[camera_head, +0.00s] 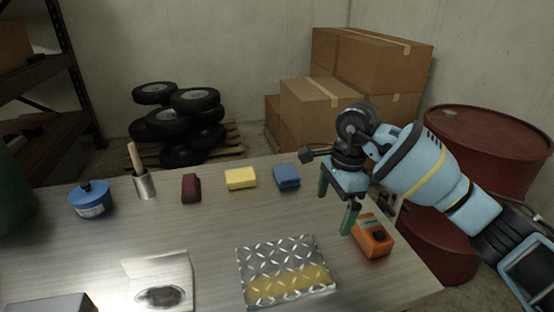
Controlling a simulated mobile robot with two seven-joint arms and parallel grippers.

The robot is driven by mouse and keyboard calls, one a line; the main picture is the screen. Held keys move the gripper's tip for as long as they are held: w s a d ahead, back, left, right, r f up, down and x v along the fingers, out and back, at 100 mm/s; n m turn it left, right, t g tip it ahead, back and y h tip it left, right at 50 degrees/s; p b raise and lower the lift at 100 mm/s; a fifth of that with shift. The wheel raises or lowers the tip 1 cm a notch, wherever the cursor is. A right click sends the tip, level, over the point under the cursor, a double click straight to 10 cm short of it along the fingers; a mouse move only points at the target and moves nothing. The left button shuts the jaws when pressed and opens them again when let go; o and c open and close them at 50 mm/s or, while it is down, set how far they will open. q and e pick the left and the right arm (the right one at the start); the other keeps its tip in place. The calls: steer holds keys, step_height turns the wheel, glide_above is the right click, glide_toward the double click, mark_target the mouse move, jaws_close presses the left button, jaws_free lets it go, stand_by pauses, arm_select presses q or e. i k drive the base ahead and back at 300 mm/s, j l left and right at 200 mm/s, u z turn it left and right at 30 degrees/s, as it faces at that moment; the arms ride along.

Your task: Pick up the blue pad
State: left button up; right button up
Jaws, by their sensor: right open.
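The blue pad (287,176) is a small block lying on the metal table, at the right end of a row with a yellow pad (241,179) and a dark red pad (191,188). My right gripper (335,212) is open and empty, with green fingers pointing down. In the picture it is to the right of the blue pad and nearer to me, above the table and apart from the pad. My left gripper is not in view.
An orange device (372,238) stands close beside the right gripper. A diamond-plate piece (287,258) and a stained sheet (160,280) lie in front. A blue canister (90,199) and a metal cup with a wooden handle (144,184) stand left. A red drum (484,150) is beyond the table.

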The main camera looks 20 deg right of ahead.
mark_target(286, 175)
steer(key=i, duration=0.85)
